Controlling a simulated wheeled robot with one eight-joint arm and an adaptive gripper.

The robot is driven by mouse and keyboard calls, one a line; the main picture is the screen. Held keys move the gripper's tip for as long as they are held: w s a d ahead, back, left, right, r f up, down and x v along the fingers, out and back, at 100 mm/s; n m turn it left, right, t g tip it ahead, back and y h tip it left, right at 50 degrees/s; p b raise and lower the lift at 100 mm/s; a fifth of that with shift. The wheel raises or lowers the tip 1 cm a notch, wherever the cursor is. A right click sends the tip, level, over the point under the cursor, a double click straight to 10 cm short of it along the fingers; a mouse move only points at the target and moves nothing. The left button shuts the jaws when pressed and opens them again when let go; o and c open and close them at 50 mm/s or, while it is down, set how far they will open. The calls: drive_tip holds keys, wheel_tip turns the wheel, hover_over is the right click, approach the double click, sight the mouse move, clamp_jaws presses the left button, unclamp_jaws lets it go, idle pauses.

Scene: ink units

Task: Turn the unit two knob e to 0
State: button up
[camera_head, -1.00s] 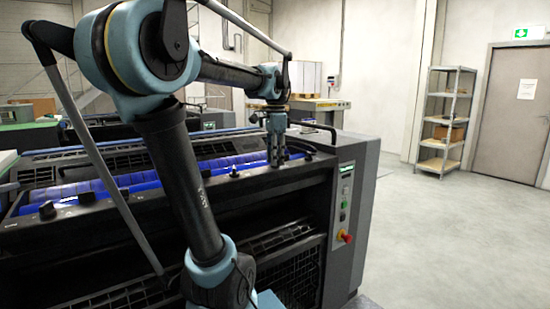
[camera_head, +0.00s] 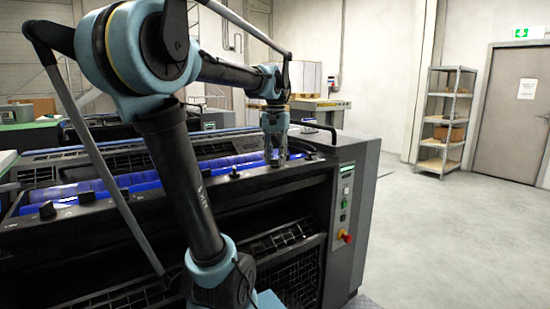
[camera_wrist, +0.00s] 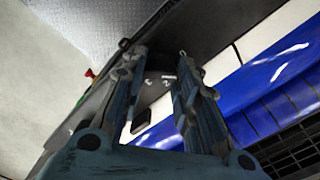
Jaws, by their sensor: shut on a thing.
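The ink unit (camera_head: 205,215) is a dark machine with blue rollers and a row of black knobs along its front rail. My gripper (camera_head: 278,163) points down at the right end of this rail. In the wrist view, my gripper (camera_wrist: 160,62) has its two fingers on either side of a dark knob (camera_wrist: 158,62), shut on it. The knob is mostly hidden by the fingers. Small white scale marks lie beside it, but its exact setting cannot be read. Another black knob (camera_head: 234,172) stands to the left, free of my gripper.
A side panel with buttons and a red emergency stop (camera_head: 345,236) is on the unit's right end. A black handle bar (camera_head: 318,127) rises behind my gripper. More machines stand at the back left. The floor to the right is clear, up to a shelf (camera_head: 446,120) and a door.

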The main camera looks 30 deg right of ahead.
drive_tip(key=n, duration=0.4)
drive_tip(key=shift+w+a+n, duration=0.1)
drive_tip(key=shift+n, duration=1.9)
drive_tip(key=shift+n, duration=0.3)
drive_tip(key=o, duration=1.1)
drive_tip(key=shift+r, duration=0.25)
wheel_tip(320, 180, up, 12)
drive_tip(key=shift+f, duration=0.25)
